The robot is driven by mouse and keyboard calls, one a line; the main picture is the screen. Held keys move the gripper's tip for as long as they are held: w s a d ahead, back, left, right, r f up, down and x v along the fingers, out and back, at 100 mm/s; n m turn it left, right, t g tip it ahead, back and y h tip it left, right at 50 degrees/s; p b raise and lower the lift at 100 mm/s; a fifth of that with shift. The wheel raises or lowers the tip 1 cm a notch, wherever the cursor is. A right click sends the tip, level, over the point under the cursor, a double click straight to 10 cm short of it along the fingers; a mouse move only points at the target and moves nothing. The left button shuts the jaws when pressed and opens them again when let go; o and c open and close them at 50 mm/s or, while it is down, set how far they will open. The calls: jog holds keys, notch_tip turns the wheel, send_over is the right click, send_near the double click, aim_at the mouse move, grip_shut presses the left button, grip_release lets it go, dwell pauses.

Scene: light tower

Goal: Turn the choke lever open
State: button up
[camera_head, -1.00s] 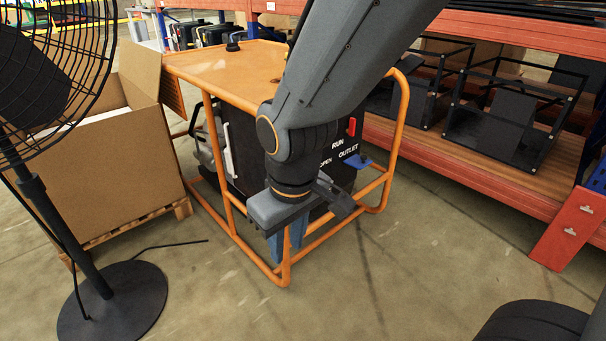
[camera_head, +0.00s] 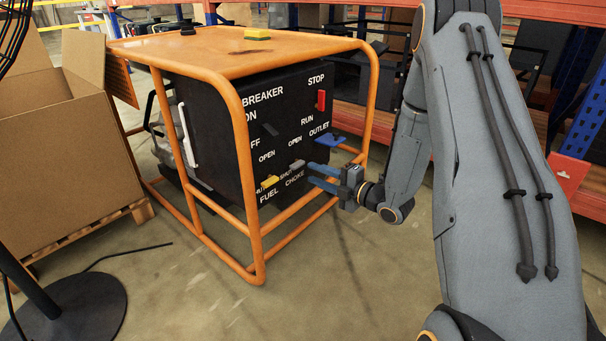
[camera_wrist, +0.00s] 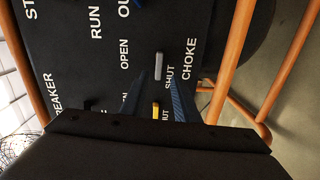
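The choke lever (camera_head: 297,165) is a small grey bar on the generator's black panel (camera_head: 285,112), above the word CHOKE. It also shows in the wrist view (camera_wrist: 158,66), upright in that picture, beside the words OPEN and SHUT. My gripper (camera_head: 311,174) points at it from the right, its two blue fingers apart. In the wrist view the fingertips (camera_wrist: 157,80) lie either side of the line to the lever, with nothing held. Whether they touch the lever cannot be told. The yellow fuel lever (camera_head: 269,182) sits left of the choke and shows between the fingers in the wrist view.
The orange tube frame (camera_head: 245,170) surrounds the panel, with an upright at its left and another at its right. A blue outlet part (camera_head: 331,141) and a red stop switch (camera_head: 321,100) are above my gripper. A cardboard box (camera_head: 70,140) stands left.

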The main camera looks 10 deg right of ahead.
aim_at(300, 166)
jog(key=shift+n+t+y, duration=0.3)
jog(key=shift+n+y, duration=0.1)
jog(key=b+x, duration=0.1)
jog(key=x, duration=0.2)
jog(key=b+x, duration=0.2)
jog(key=x, duration=0.1)
jog(key=shift+w+d+f, duration=0.15)
jog(key=shift+w+f, duration=0.05)
jog(key=shift+w, duration=0.1)
grip_shut()
